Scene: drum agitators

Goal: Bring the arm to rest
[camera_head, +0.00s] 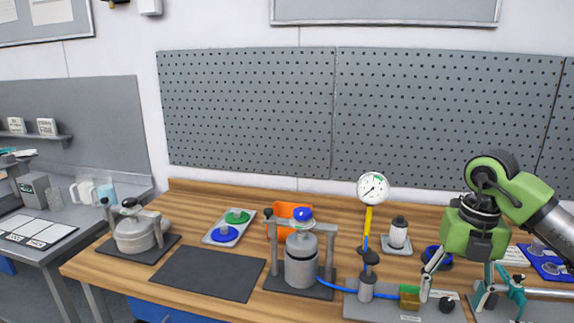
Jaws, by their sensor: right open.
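My right arm comes in from the right, and its green gripper (455,298) points down over the right part of the wooden bench. My left gripper is not in view.
A teal clamp (515,291) stands right. A dark mat (208,273) lies bare.

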